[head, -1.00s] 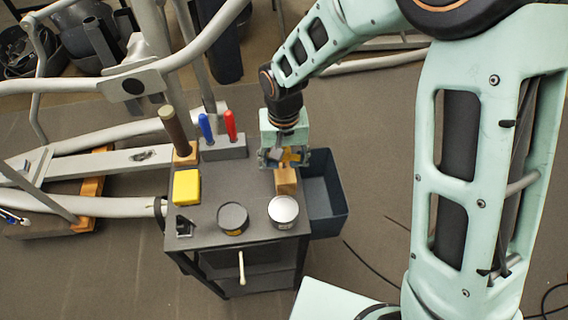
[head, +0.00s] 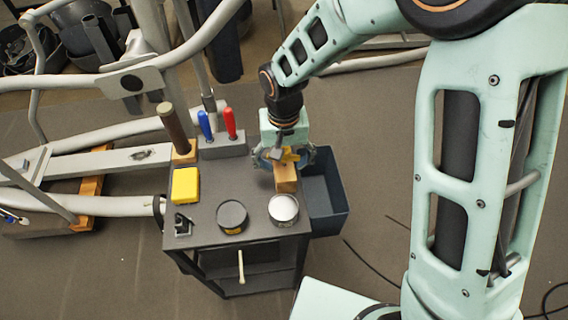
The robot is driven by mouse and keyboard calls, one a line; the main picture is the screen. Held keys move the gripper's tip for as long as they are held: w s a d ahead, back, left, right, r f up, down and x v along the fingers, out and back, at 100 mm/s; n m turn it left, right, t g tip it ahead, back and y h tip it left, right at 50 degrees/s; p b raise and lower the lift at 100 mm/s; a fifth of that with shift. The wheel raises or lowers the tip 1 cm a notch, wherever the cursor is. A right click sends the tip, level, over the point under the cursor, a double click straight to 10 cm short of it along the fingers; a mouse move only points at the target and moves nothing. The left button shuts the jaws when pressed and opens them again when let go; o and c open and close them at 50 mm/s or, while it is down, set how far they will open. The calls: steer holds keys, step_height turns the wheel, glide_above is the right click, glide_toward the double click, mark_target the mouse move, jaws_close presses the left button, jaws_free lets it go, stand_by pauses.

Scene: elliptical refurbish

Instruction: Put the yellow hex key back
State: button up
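The yellow hex key (head: 291,156) is a small yellow shape at the top of a wooden block (head: 286,180) on the right side of the dark cart top. Whether it sits in the block or only touches it is too small to tell. My gripper (head: 285,160) points down just above and behind the block. Its fingers are spread to both sides of the yellow key, with gaps visible. Part of the key is hidden by the gripper.
The cart top (head: 215,185) also holds blue (head: 205,124) and red (head: 230,122) handled tools in a grey holder, a hammer (head: 175,130), a yellow box (head: 186,185), and two cans (head: 232,216). A dark bin (head: 325,195) hangs on the right side.

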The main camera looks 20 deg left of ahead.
steer(key=shift+o, duration=0.5)
steer(key=shift+r, duration=0.25)
step_height(320, 180, up, 12)
steer(key=shift+f, duration=0.25)
